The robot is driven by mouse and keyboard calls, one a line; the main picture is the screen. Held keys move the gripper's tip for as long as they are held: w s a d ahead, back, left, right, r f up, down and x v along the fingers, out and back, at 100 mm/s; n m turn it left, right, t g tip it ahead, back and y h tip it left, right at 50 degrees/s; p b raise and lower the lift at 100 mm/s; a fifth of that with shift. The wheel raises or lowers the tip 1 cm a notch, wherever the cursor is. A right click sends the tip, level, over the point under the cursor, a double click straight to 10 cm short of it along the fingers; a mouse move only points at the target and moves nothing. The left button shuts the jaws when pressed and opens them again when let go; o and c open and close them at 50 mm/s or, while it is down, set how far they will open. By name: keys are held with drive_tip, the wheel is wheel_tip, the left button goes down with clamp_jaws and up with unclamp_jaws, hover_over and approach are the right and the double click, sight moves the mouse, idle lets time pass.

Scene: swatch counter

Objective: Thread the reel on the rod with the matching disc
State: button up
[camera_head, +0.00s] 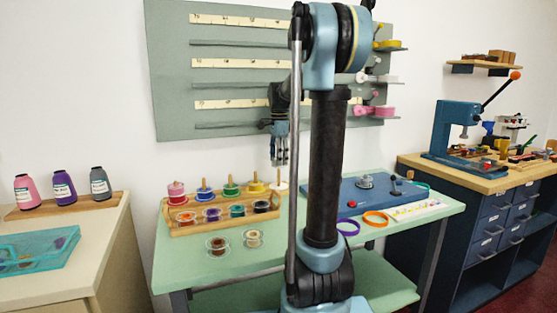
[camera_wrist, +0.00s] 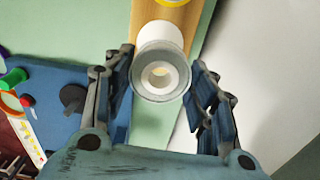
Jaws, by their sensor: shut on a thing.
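My gripper (camera_head: 279,155) hangs above the right end of a wooden rack (camera_head: 192,232). In the wrist view its fingers (camera_wrist: 162,66) are shut on a pale reel (camera_wrist: 178,84) with a clear grey flange and an open centre hole. A white disc (camera_wrist: 165,35) shows partly behind the reel. In the head view the white disc (camera_head: 281,186) is on the rack's last rod, below the gripper. Other rods carry red-pink (camera_head: 176,191), blue (camera_head: 204,190), green (camera_head: 231,188) and yellow (camera_head: 256,186) discs. The held reel is hard to make out in the head view.
Orange (camera_head: 186,217), purple (camera_head: 212,214), green (camera_head: 237,210) and black (camera_head: 262,206) reels sit along the rack's front. Two loose reels (camera_head: 217,245) (camera_head: 253,238) lie before it. A blue board (camera_head: 345,196) stands right. My arm hides part of the table.

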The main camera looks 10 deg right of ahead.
drive_tip(key=shift+f, duration=1.3)
drive_tip(key=o, duration=1.1)
drive_tip(key=shift+r, duration=3.5)
